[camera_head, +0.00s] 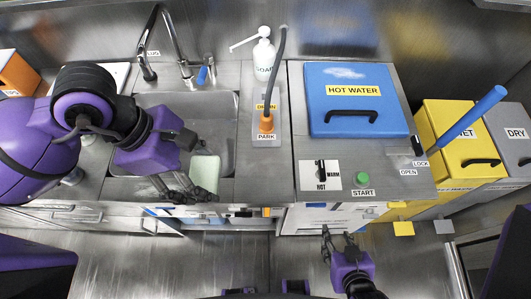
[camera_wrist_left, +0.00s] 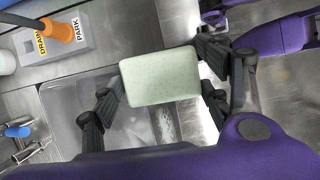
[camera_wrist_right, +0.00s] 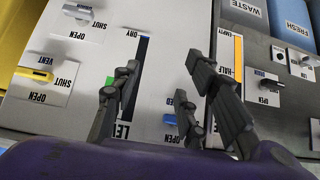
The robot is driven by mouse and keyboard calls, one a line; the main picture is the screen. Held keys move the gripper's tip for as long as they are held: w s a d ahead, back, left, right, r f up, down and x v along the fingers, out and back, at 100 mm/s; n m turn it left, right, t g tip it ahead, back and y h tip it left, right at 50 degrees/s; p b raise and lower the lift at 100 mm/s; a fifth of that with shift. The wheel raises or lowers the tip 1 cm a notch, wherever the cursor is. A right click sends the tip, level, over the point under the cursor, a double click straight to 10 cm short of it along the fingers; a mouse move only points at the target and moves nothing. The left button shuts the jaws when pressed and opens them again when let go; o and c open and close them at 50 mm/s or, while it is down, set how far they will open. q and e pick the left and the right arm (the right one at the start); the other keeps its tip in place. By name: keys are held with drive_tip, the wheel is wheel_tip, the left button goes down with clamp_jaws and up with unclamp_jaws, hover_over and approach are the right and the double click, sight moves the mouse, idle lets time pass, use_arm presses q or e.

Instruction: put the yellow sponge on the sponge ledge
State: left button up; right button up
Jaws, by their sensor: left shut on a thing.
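A pale green, speckled, sponge-like block (camera_head: 205,173) is in my left gripper (camera_head: 187,187), over the front edge of the sink (camera_head: 222,110). In the left wrist view the block (camera_wrist_left: 160,77) lies flat between the fingers of the left gripper (camera_wrist_left: 165,95), which is shut on it. No clearly yellow sponge shows, and I cannot make out a sponge ledge. My right gripper (camera_head: 340,243) is in front of the cabinet's lower face, its fingers apart and empty; it also shows in the right wrist view (camera_wrist_right: 165,95).
A soap bottle (camera_head: 264,55) and a drain holder with an orange-tipped hose (camera_head: 267,122) stand right of the sink. A faucet (camera_head: 180,60) rises behind it. A blue hot-water lid (camera_head: 355,75), a green start button (camera_head: 362,179) and a yellow bin (camera_head: 455,140) are further right.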

use_arm(q)
drive_tip(key=shift+w+d+f+b, duration=0.15)
drive_tip(key=shift+d+f+b, duration=0.55)
drive_tip(key=shift+d, duration=0.25)
drive_tip(key=w+d+f, duration=0.1)
drive_tip(key=d+f, duration=0.1)
drive_tip(key=d, duration=0.1)
drive_tip(key=w+d+f, duration=0.2)
drive_tip(key=d, duration=0.1)
drive_tip(key=w+d+f+p, duration=0.1)
drive_tip(key=w+d+f, duration=0.1)
drive_tip(key=d+f, duration=0.1)
drive_tip(key=shift+d, duration=0.1)
drive_tip(key=shift+w+d+f, duration=0.2)
drive_tip(key=shift+d+f, duration=0.1)
drive_tip(key=shift+f, duration=0.05)
drive_tip(key=f, duration=0.3)
drive_tip(key=shift+w+d+f, duration=0.1)
drive_tip(key=shift+d+f, duration=0.1)
drive_tip(key=shift+f, duration=0.1)
use_arm(e)
drive_tip(key=s, duration=0.1)
drive_tip(key=s+f, duration=0.2)
drive_tip(key=shift+d+g, duration=0.3)
use_arm(q)
drive_tip(key=shift+f, duration=0.1)
use_arm(e)
drive_tip(key=shift+s, duration=0.1)
